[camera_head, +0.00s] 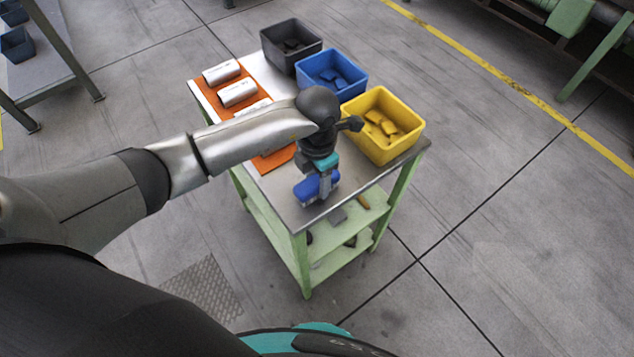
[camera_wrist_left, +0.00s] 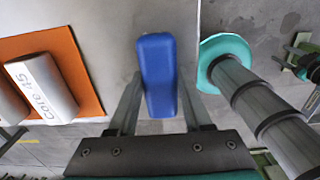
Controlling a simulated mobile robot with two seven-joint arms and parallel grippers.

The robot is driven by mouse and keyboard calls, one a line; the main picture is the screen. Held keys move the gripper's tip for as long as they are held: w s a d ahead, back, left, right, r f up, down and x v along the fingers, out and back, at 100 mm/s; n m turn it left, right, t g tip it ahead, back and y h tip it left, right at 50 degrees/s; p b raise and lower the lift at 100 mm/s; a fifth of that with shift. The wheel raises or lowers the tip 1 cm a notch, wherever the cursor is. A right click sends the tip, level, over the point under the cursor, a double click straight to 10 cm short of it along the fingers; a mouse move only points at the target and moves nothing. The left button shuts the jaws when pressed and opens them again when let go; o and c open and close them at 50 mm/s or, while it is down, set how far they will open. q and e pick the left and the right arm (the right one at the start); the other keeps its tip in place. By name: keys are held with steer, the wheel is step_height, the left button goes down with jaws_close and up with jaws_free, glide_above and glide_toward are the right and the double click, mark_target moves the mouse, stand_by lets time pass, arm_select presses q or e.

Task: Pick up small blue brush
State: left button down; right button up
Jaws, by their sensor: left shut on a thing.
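The small blue brush (camera_head: 306,191) is at the front corner of the metal table top (camera_head: 278,190). In the left wrist view the blue brush (camera_wrist_left: 158,70) lies between the two fingers. My left gripper (camera_head: 325,192) points down over this corner and is shut on the brush. In the left wrist view its fingers (camera_wrist_left: 160,105) stand on either side of the blue block. I cannot tell whether the brush touches the table or is just above it. Bristles are not clearly visible. My right gripper is in neither view.
Black (camera_head: 291,46), blue (camera_head: 331,73) and yellow (camera_head: 381,125) bins stand along the table's far right side, with small pieces inside. A lower green shelf (camera_head: 327,262) holds small items.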

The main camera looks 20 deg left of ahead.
mark_target(317, 179)
arm_select(q)
steer(key=shift+r, duration=0.15)
step_height(317, 179, up, 20)
steer(key=p, duration=0.1)
stand_by(0.5)
steer(key=c, duration=0.9)
jaws_free()
steer(key=c, duration=0.6)
steer(key=shift+f, duration=0.2)
